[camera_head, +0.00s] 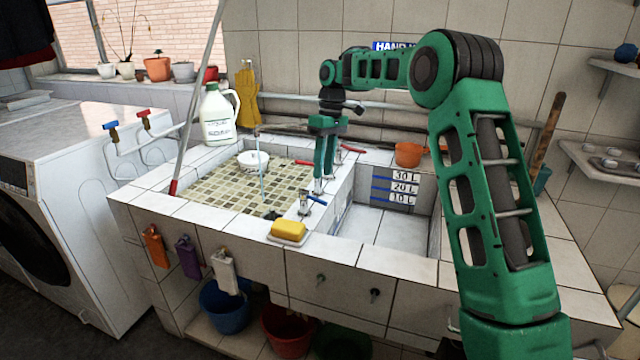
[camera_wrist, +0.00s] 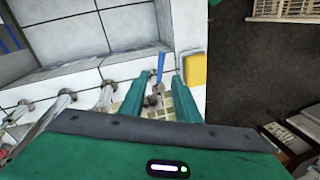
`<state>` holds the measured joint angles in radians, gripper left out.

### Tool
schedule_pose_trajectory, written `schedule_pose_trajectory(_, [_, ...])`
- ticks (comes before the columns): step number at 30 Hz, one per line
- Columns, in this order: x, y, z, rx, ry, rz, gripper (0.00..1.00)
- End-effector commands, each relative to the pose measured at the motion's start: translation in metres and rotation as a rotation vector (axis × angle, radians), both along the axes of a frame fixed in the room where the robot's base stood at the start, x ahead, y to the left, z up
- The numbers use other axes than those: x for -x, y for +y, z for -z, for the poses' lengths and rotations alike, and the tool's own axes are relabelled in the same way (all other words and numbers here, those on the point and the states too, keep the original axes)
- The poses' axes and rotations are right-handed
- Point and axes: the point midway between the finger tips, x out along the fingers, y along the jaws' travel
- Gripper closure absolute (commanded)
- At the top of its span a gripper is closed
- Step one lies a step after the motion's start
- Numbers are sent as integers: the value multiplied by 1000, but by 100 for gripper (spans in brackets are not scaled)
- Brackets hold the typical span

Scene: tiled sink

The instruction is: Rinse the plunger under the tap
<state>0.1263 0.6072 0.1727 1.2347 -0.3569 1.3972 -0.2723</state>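I cannot identify the plunger for certain. A wooden handle (camera_head: 550,128) leans at the right wall, its lower end at a teal object (camera_head: 542,180) mostly hidden behind my arm. A tap with a blue lever (camera_head: 316,199) stands on the divider between the two basins; the lever also shows in the wrist view (camera_wrist: 161,66). My gripper (camera_head: 318,186) points down just behind this tap. In the wrist view my gripper (camera_wrist: 157,84) has its fingers apart, with the blue lever seen between them and nothing held. A thin pale vertical line (camera_head: 262,180) shows over the left basin, possibly water.
The left basin (camera_head: 220,188) has a mosaic floor and a white round object (camera_head: 253,159). The right basin (camera_head: 400,228) looks empty. A yellow sponge (camera_head: 289,229) sits on the front rim. A white jug (camera_head: 218,116), leaning pole (camera_head: 186,150) and orange pot (camera_head: 408,154) stand around.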

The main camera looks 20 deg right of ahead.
Motion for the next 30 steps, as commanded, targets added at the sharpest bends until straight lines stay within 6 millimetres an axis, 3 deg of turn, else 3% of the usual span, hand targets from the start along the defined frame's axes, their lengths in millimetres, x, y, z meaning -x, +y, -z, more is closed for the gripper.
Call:
schedule_pose_trajectory(7, [-4, -4, -24, -1, -1, -1, 70])
schedule_pose_trajectory(20, [-1, -6, -28, 3, 1, 7, 70])
schedule_pose_trajectory(26, [32, -25, -42, 41, 1, 104, 70])
schedule_pose_trajectory(30, [78, -51, -55, 86, 2, 237, 70])
